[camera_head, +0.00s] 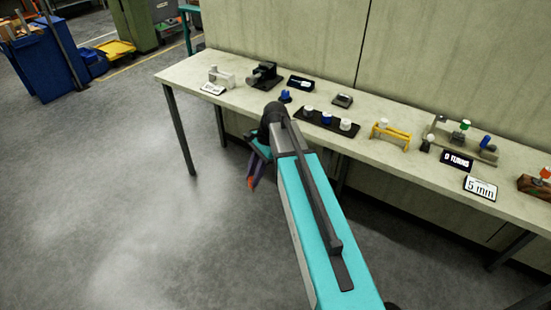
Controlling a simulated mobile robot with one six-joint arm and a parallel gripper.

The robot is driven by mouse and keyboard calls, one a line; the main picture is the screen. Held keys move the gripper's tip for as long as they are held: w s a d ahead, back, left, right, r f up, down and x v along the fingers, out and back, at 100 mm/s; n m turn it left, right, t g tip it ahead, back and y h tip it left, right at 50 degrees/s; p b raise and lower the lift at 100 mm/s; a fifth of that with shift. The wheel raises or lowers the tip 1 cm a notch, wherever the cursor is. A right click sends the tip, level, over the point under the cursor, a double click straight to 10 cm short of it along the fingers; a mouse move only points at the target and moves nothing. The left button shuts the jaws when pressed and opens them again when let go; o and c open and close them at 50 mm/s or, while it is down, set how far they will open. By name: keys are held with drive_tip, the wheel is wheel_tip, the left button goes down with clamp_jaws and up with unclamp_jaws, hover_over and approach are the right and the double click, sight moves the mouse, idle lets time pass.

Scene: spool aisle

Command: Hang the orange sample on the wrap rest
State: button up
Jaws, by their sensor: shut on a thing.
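My gripper (256,173) hangs in front of the bench's near edge, lower than the benchtop and over the floor. It is shut on a small orange thing, likely the orange sample (251,184), of which only a bit shows between the dark fingers. My arm hides part of the gripper. No label names the wrap rest. A yellow stand (392,134) and a grey stand (487,156) with green and blue pieces are on the right half of the bench; I cannot tell which is the wrap rest.
The long pale bench (230,101) stands against a panelled wall. Blue bins (45,75) stand far left. The left floor is clear.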

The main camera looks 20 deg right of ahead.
drive_tip(key=shift+s+a+f+n+g+h, duration=0.15)
drive_tip(key=shift+s+a+f+n+g, duration=0.25)
drive_tip(key=shift+n, duration=0.5)
drive_tip(key=shift+s+a+f+n+g+h, duration=0.2)
drive_tip(key=shift+a+n, duration=0.3)
drive_tip(key=shift+n, duration=0.4)
drive_tip(key=shift+s+a+f+n+g+h, duration=0.15)
drive_tip(key=shift+s+a+f+n+g, duration=0.25)
drive_tip(key=shift+n, duration=0.5)
